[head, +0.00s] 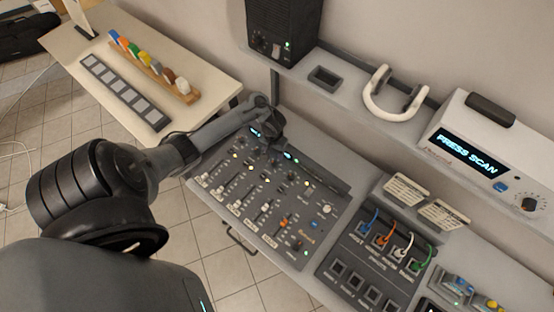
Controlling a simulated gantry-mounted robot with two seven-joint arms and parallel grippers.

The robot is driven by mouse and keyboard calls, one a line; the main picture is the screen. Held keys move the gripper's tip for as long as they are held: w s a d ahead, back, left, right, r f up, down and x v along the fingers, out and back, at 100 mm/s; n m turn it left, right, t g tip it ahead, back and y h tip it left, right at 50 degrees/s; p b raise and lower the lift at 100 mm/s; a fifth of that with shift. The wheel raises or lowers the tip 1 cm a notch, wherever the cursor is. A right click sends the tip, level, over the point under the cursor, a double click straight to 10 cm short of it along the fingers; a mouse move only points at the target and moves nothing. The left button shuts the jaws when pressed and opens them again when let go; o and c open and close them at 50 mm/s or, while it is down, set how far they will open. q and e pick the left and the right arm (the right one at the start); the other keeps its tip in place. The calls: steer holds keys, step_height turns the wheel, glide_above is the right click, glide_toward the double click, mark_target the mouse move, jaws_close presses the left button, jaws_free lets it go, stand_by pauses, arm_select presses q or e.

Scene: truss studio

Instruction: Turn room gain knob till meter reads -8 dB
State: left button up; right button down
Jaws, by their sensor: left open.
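The mixing console (270,190) is a dark grey panel with faders, small knobs and lit buttons, on the grey bench. Small cyan displays glow along its upper edge, one left of my gripper and another display (290,155) to its right. Their readings are too small to make out. My left gripper (272,133) points down over the console's upper left edge, and it is open. Its fingertips are dark and small, and I cannot tell whether they touch anything. I cannot pick out the room gain knob; the gripper and wrist hide part of that area. My right gripper is out of view.
A white device (490,150) reads "PRESS SCAN". A patch panel (345,257) with coloured cables lies right of the console. A side table (205,65) stands at the back left.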

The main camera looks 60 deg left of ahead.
mark_target(274, 162)
arm_select(q)
step_height(274, 162, down, 7)
steer(key=shift+r+b, duration=0.1)
steer(key=shift+b, duration=1.1)
steer(key=shift+f, duration=0.9)
steer(key=shift+c, duration=0.3)
jaws_close()
